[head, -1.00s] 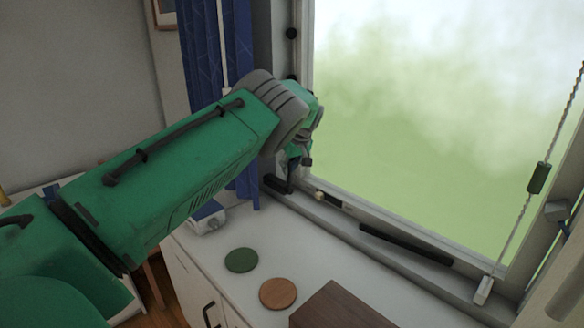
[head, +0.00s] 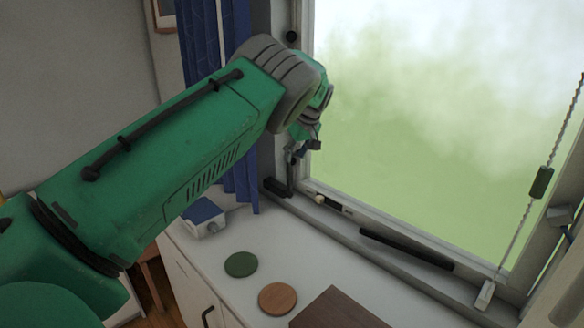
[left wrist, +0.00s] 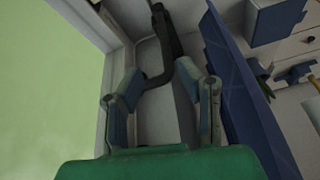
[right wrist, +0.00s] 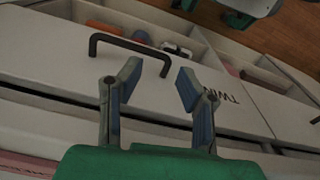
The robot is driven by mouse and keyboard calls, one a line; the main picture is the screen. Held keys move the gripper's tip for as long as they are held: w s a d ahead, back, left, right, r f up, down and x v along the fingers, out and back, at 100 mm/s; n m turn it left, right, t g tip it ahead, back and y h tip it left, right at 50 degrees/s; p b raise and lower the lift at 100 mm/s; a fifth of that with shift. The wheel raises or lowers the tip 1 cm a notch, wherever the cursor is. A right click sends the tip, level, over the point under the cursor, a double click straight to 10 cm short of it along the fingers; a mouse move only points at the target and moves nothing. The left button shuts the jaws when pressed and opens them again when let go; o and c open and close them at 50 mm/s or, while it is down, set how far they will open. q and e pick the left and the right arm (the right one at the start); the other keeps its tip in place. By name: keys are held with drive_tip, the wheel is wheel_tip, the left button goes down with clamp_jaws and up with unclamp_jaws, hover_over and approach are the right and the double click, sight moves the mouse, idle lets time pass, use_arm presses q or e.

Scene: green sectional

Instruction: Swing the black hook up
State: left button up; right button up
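The black hook (head: 275,188) sits at the lower left corner of the window frame in the head view. In the left wrist view the black hook (left wrist: 166,38) runs down from the top, and its bent lower end lies between my left fingers. My left gripper (head: 301,150) is just above the hook beside the window. In the left wrist view the left gripper (left wrist: 157,80) is open, with gaps showing around the hook's end. My right gripper (right wrist: 158,80) is open and empty, above a white drawer front with a black handle (right wrist: 130,46).
A blue curtain (head: 230,100) hangs close to the left arm. The white counter (head: 300,245) holds a green disc (head: 241,264), an orange-brown disc (head: 278,298), a brown box (head: 338,310) and a blue-and-white box (head: 204,216). A beaded cord (head: 520,225) hangs at right.

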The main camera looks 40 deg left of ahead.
use_arm(q)
drive_tip(key=v, duration=0.4)
drive_tip(key=shift+a, duration=0.25)
drive_tip(key=shift+d+r, duration=0.1)
